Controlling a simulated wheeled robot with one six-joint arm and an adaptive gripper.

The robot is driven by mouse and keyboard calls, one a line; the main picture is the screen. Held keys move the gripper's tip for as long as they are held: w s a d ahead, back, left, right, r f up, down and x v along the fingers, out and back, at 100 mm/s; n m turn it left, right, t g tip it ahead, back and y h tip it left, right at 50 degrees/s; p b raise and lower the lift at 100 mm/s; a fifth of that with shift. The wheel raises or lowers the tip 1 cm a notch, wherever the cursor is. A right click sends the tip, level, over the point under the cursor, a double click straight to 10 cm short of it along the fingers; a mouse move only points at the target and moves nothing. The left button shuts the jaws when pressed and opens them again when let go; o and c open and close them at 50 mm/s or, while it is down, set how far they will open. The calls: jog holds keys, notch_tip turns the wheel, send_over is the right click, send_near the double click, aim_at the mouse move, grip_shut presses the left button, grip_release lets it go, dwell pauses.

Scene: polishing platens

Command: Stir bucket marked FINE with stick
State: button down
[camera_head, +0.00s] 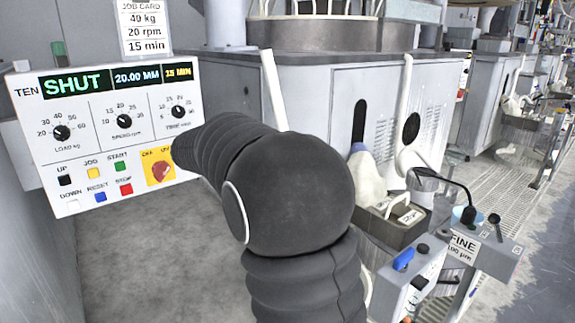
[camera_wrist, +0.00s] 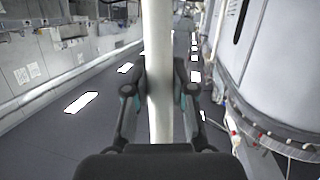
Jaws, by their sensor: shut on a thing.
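My gripper (camera_wrist: 160,92) is shut on a pale, straight stick (camera_wrist: 157,40), which runs up and down between its two fingers in the wrist view. In the head view a pale stick (camera_head: 273,88) rises behind my dark arm, and my gripper is hidden there. A label reading FINE (camera_head: 463,246) is on a grey unit at the lower right of the head view. A small round pale-blue thing (camera_head: 459,214) shows just above the label; I cannot tell whether it is the bucket. The stick is well apart from it, to the left.
A control panel (camera_head: 90,135) with dials and buttons stands at the left, its display reading SHUT. A large grey machine (camera_head: 320,95) stands behind my arm. The wrist view shows an open aisle floor (camera_wrist: 60,135).

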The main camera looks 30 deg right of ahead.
aim_at(277, 99)
jog(key=shift+r+p, duration=2.7)
jog(key=shift+r, duration=3.9)
